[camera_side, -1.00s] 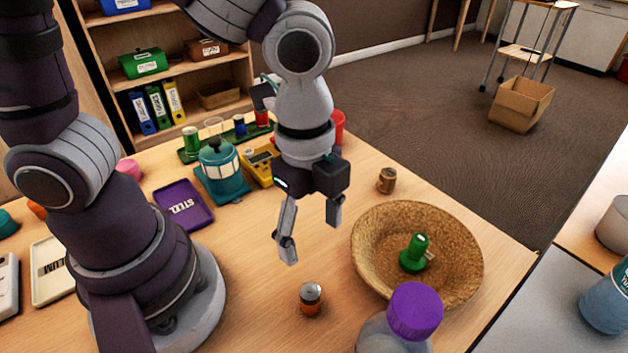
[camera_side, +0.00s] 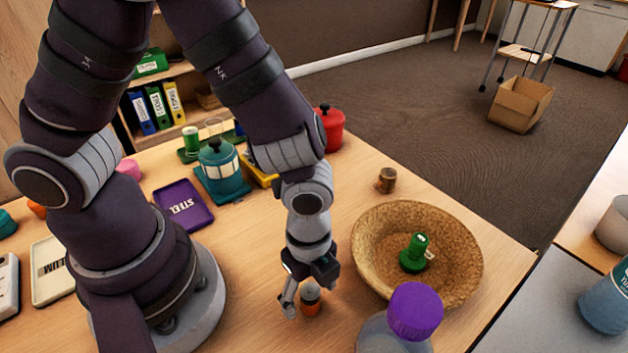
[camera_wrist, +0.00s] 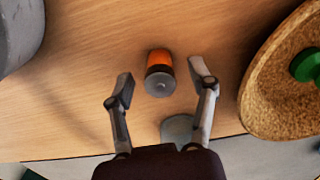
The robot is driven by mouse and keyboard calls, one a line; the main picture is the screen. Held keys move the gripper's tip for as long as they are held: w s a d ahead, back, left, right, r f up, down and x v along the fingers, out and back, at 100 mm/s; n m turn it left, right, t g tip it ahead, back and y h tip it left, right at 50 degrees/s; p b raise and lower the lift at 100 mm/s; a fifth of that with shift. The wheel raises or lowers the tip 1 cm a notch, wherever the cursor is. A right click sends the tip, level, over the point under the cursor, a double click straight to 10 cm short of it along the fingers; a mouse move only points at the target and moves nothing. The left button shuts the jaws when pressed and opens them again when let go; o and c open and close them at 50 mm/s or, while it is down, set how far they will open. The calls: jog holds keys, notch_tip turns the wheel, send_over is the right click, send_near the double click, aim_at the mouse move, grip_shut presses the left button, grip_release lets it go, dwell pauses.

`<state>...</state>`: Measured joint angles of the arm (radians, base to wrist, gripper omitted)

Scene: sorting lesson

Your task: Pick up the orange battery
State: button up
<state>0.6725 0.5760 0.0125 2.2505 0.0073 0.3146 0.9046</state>
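The orange battery (camera_side: 311,300) stands upright on the wooden table, with an orange body and a dark grey top. It also shows in the wrist view (camera_wrist: 158,72), between and just ahead of the fingertips. My gripper (camera_side: 309,299) is low over the table at the battery. In the wrist view my gripper (camera_wrist: 158,82) is open, one finger on each side of the battery, with a gap on both sides. In the side view the right finger is mostly hidden.
A purple-capped bottle (camera_side: 415,311) is in front, near the battery. A small brown can (camera_side: 387,180) stands behind. A purple STEEL tray (camera_side: 184,206) lies to the left.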

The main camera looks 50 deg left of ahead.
grip_shut()
